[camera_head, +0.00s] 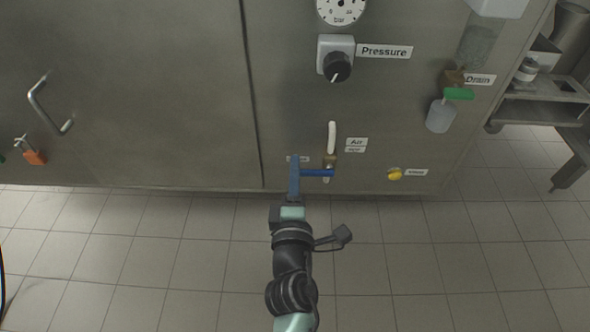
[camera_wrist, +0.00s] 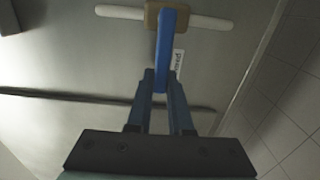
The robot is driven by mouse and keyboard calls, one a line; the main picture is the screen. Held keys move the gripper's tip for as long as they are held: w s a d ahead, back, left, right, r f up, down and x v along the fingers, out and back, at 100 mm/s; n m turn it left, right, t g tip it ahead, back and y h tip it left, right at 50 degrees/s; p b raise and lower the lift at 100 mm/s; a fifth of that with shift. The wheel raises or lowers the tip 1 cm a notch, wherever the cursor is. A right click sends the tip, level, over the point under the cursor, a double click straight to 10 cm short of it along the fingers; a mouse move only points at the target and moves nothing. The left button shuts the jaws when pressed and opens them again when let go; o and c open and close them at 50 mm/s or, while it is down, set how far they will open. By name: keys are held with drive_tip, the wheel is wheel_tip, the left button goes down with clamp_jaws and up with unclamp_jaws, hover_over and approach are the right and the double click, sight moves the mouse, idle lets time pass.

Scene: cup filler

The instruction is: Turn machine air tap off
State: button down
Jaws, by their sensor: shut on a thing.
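The air tap (camera_head: 330,160) is on the steel machine front, on a vertical white pipe beside the "Air" label. It has a brass body and a blue lever (camera_head: 318,173). The lever points left, square across the pipe. In the wrist view the lever (camera_wrist: 166,40) runs from the brass body down between my fingers. My gripper (camera_head: 295,162) is shut on the free end of the lever. Its fingers also show in the wrist view (camera_wrist: 160,82), one on each side of the lever end.
Above the tap are a pressure knob (camera_head: 338,66) and a gauge (camera_head: 342,10). A yellow knob (camera_head: 395,174) is to the right. A green-handled drain tap (camera_head: 459,93) is at the upper right. The tiled floor (camera_head: 440,260) in front is clear.

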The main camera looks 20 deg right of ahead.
drive_tip(key=c, duration=0.8)
unclamp_jaws()
drive_tip(key=shift+f, duration=0.1)
drive_tip(key=shift+s, duration=0.1)
drive_tip(key=shift+b+v, duration=0.9)
drive_tip(key=shift+v, duration=5.5)
